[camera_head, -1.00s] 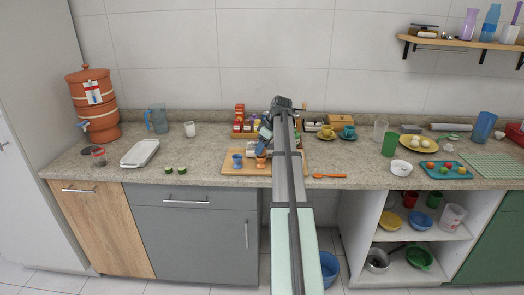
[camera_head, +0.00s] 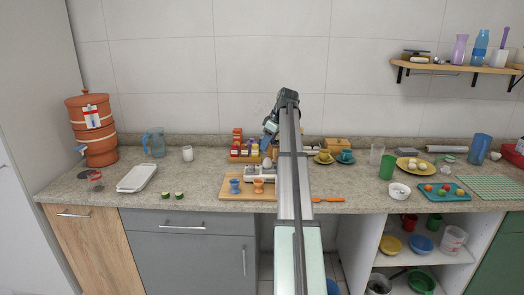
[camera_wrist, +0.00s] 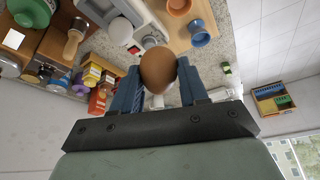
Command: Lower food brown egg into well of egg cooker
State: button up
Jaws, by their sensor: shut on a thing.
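The brown egg (camera_wrist: 158,71) is between the two blue fingers of my gripper (camera_wrist: 158,82) in the wrist view, and the gripper is shut on it. The white egg cooker (camera_wrist: 122,28) is just beyond the egg, partly covered by it. A pale rounded thing shows in the cooker area behind the egg. In the head view, my gripper (camera_head: 267,144) points down over the egg cooker (camera_head: 256,175), left of my arm. I cannot tell whether the egg touches the cooker. My arm hides part of the cooker's right side.
A wooden board (camera_head: 228,194) carries a blue egg cup (camera_head: 235,186) and an orange egg cup (camera_head: 258,186) in front of the cooker. Spice jars (camera_head: 244,150) stand behind it.

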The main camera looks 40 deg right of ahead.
jog(key=d+f, duration=0.5)
jog(key=d, duration=0.4)
jog(key=shift+w+f, duration=0.3)
jog(key=shift+w+a, duration=0.1)
jog(key=shift+w+a, duration=0.1)
jog(key=shift+w, duration=0.1)
jog(key=shift+f, duration=0.15)
dwell(0.5)
jog(key=shift+f, duration=0.4)
jog(key=shift+f, duration=2.3)
dwell(2.0)
